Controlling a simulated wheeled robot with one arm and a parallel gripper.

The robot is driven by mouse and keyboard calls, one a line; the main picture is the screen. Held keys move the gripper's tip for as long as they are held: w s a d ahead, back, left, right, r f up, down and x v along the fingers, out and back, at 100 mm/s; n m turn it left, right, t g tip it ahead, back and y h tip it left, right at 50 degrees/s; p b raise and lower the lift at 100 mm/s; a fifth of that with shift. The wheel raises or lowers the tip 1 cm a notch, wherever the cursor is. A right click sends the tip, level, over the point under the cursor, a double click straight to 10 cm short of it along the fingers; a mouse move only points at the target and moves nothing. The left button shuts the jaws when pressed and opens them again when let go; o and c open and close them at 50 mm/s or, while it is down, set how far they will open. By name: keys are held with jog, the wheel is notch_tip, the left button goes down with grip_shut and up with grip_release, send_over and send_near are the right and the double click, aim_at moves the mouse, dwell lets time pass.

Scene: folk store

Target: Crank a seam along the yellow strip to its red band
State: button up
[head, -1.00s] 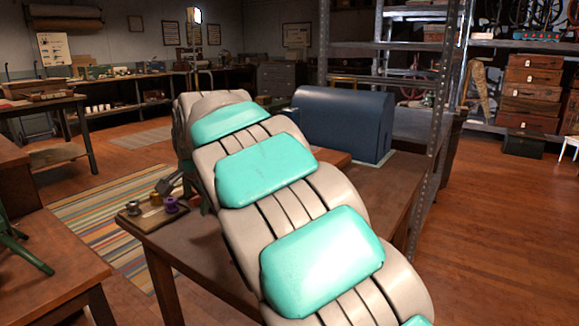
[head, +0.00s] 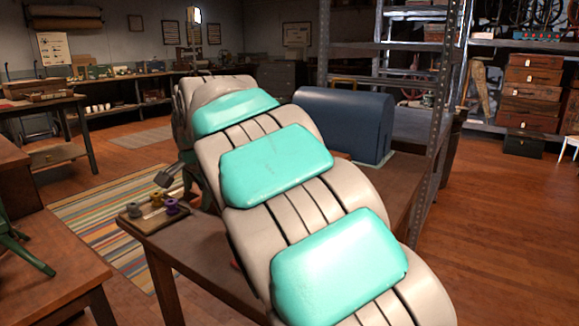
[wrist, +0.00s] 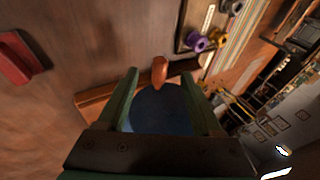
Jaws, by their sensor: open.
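In the wrist view, my gripper (wrist: 159,80) shows two green fingers spread apart. A dark blue round piece (wrist: 160,112) lies between them, and a short orange-brown knob (wrist: 159,70) stands up near the fingertips. They look like a crank wheel and its handle; I cannot tell whether the fingers touch either. In the head view, my grey and teal arm reaches over the wooden table (head: 195,245) and hides most of the work spot. I cannot make out the yellow strip or its red band in either current view.
Thread spools stand on a small tray at the table's left corner, a purple one (head: 171,206) among them. A dark blue domed case (head: 345,122) sits behind my arm. A red block (wrist: 20,60) is at the wrist view's left. Metal shelving (head: 437,150) stands at right.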

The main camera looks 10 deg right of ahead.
jog(key=v, duration=0.5)
jog(key=shift+s+d+r+p, duration=0.1)
jog(key=shift+s+r+p, duration=0.05)
jog(key=shift+p, duration=0.15)
